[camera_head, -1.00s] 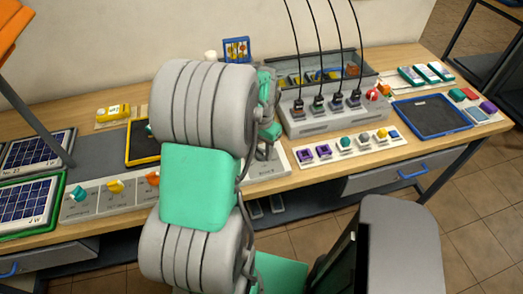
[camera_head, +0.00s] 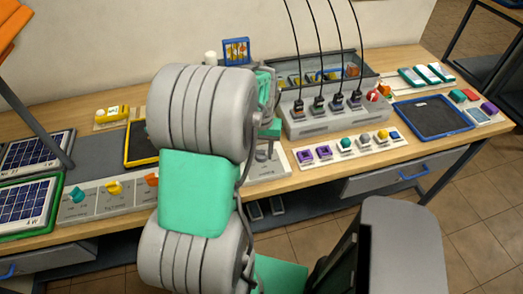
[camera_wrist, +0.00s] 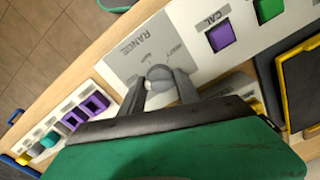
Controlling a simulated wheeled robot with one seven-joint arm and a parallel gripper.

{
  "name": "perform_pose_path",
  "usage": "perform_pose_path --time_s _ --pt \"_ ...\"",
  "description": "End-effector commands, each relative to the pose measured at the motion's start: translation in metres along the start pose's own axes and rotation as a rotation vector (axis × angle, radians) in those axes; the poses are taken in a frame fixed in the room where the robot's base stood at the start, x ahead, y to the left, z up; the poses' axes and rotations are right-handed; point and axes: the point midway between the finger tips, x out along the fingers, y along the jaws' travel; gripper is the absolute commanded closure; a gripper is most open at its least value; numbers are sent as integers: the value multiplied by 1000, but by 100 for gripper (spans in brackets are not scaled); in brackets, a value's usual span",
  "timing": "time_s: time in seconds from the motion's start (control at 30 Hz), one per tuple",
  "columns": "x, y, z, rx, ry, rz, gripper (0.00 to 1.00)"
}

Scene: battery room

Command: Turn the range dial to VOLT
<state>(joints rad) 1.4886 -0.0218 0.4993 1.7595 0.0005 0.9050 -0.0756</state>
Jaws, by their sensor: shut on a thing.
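The range dial (camera_wrist: 160,77) is a grey round knob with a pale spot on its left side. It sits on a light grey panel (camera_wrist: 125,60) labelled RANGE, which the wrist view shows tilted. My gripper (camera_wrist: 159,88) has its two dark fingers on either side of the dial and is shut on it. Small position words are printed on the panel by the dial, too small to read surely. Where the dial points is unclear. In the head view my arm hides the gripper, and only part of the panel (camera_head: 270,168) shows.
A CAL panel with a purple square button (camera_wrist: 221,37) and a green button (camera_wrist: 268,9) adjoins the range panel. On the other side is a white strip (camera_head: 330,163) with purple sockets and coloured knobs. A grey unit (camera_head: 310,125) with black cables stands behind.

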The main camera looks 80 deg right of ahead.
Motion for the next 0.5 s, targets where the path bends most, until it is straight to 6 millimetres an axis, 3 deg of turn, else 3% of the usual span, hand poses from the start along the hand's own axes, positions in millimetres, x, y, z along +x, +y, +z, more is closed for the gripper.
perform_pose_path --time_s 0.27,0.3,0.5 --pt "-2 -1 -2 -5 6 -1 100" --pt "-2 -1 -2 -5 6 -1 60" --pt "-1 0 -1 -2 3 -1 44"
